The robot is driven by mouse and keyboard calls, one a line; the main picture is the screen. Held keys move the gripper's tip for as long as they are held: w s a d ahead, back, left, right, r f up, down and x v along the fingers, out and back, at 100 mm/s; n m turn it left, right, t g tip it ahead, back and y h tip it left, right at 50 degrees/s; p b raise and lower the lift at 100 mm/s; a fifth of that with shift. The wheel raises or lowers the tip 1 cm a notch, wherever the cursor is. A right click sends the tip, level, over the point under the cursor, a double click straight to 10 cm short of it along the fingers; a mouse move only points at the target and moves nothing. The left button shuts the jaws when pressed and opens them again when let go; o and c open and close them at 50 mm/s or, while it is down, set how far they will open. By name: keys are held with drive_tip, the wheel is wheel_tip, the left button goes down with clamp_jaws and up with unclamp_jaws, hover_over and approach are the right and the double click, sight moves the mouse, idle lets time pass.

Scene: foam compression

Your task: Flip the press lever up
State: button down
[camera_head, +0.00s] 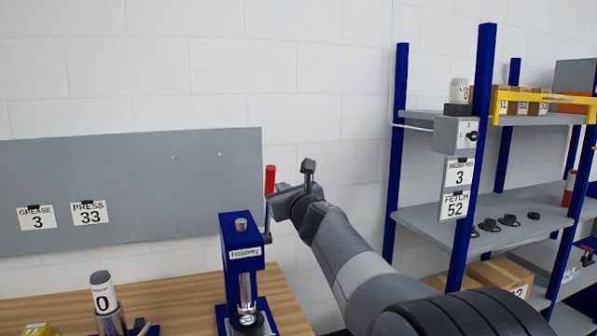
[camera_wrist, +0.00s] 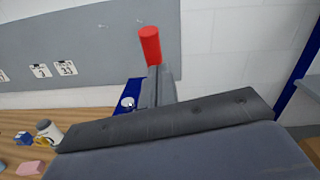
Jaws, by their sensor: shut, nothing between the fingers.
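The blue press (camera_head: 240,272) stands at the right part of the wooden bench in the head view. Its lever is on the press's right side, with the red handle (camera_head: 270,180) pointing up and its grey arm running down to the pivot. The red handle also shows in the wrist view (camera_wrist: 150,46), upper middle. My gripper (camera_head: 278,192) is shut and empty, close beside the lever just below the red handle. I cannot tell whether it touches the lever. In the wrist view, my gripper's grey body hides the lever's lower part and most of the press.
A grey board (camera_head: 130,185) with paper labels hangs behind the bench (camera_head: 180,305). A labelled canister (camera_head: 104,292) stands at the front left. A blue-framed shelf (camera_head: 483,150) with boxes and dark parts stands at right. White wall lies behind my gripper.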

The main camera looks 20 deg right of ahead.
drive_tip(key=s+d+r+p, duration=0.1)
drive_tip(key=s+r+p, duration=0.4)
drive_tip(key=s+r, duration=0.1)
drive_tip(key=shift+r+p, duration=0.35)
drive_tip(key=shift+r, duration=0.5)
drive_tip(key=shift+f, duration=0.1)
drive_tip(key=w+a+f+b, duration=0.1)
drive_tip(key=w+f+b, duration=0.4)
drive_tip(key=w+f, duration=0.2)
drive_tip(key=shift+w+f, duration=0.2)
drive_tip(key=shift+w, duration=0.05)
drive_tip(key=shift+s, duration=0.1)
